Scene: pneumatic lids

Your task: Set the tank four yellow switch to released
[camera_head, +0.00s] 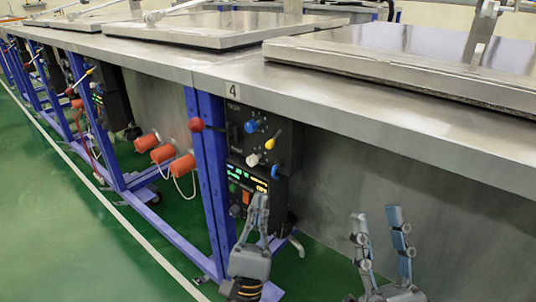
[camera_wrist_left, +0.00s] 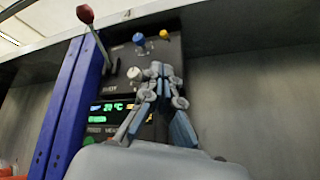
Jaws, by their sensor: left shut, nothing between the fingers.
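The tank four control panel (camera_head: 262,135) is a dark box under the steel table edge, below the "4" label (camera_head: 233,90). Its yellow switch (camera_head: 271,142) sits at the upper right, with its handle slanting down to the left. In the left wrist view the yellow switch (camera_wrist_left: 163,35) shows at the top, beyond my fingers. My left gripper (camera_head: 259,197) is shut and empty, in front of the lower display box and below the yellow switch, apart from it. It also shows in the left wrist view (camera_wrist_left: 157,69). My right gripper (camera_head: 380,213) is open and empty at the lower right.
Blue knobs (camera_head: 251,127) and a white knob (camera_head: 252,160) sit close to the yellow switch. A red-tipped lever (camera_head: 196,124) stands at the blue frame post (camera_head: 209,165) left of the panel. The steel tabletop (camera_head: 215,72) overhangs the panel. Green floor lies below.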

